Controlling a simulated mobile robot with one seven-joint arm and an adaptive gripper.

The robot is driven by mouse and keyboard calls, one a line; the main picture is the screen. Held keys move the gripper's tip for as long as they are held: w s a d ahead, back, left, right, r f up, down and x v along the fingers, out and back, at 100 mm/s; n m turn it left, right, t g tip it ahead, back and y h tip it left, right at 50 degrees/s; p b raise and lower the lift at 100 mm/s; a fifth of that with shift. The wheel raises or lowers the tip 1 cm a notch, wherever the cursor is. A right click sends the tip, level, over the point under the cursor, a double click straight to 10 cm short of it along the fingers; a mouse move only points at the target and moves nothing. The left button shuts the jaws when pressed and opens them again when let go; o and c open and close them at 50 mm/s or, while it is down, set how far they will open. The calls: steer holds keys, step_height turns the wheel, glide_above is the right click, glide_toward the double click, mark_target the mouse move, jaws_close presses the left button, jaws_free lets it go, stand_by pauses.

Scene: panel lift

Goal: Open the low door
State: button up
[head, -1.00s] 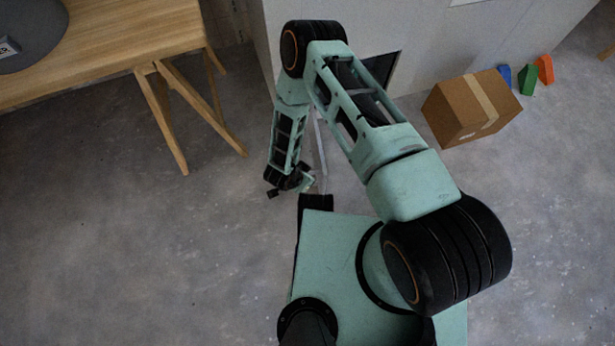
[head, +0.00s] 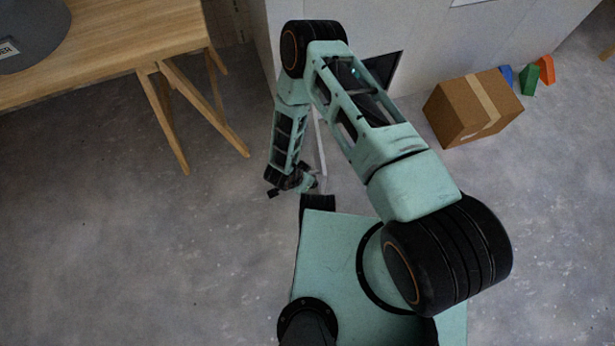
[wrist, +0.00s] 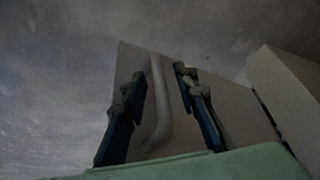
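The low door (head: 320,145) stands swung out from the pale wall, seen almost edge-on in the head view. In the wrist view its grey panel (wrist: 235,108) carries a pale upright bar handle (wrist: 160,100). My gripper (wrist: 161,80) is open, with one dark finger on each side of the handle; gaps show between fingers and bar. In the head view my gripper (head: 309,184) is low beside the door's outer end, partly hidden by my wrist. A dark opening (head: 384,70) shows in the wall behind my arm, which hides part of it.
A cardboard box (head: 470,108) sits on the floor at the right, by the wall (head: 430,50). Blue, green (head: 528,80) and orange blocks lie behind it. A wooden table (head: 120,50) with a grey round object (head: 30,35) stands at the left. Floor at the left is clear.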

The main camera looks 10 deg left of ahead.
steer(key=v, duration=1.2)
stand_by(0.4)
